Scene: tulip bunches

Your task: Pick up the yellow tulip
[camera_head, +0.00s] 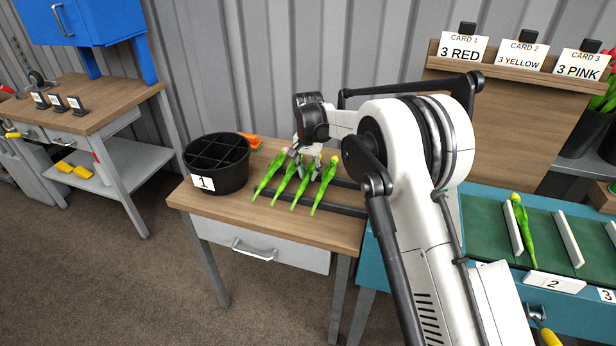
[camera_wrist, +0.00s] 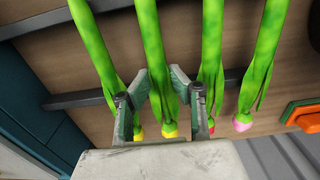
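In the wrist view, a row of green-stemmed tulips lies on the wooden table. One yellow tulip (camera_wrist: 170,131) is between my gripper's fingers. Another yellow tulip (camera_wrist: 139,132) lies just left of it, partly behind the left finger. A red tulip (camera_wrist: 210,75) is right of the right finger, and a pink tulip (camera_wrist: 243,123) is farther right. My gripper (camera_wrist: 159,80) appears open, with a finger on each side of the middle yellow stem; contact is unclear. In the head view, my gripper (camera_head: 309,163) is low over the flower ends and hides some heads.
A black divided bucket (camera_head: 216,165) marked 1 stands left of the tulips. Dark rails (camera_head: 338,209) cross the wooden table (camera_head: 228,206). An orange object (camera_head: 252,141) lies behind. Another tulip (camera_head: 523,222) lies in the green divided tray (camera_head: 484,217) at right. Cards (camera_head: 463,48) stand above.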

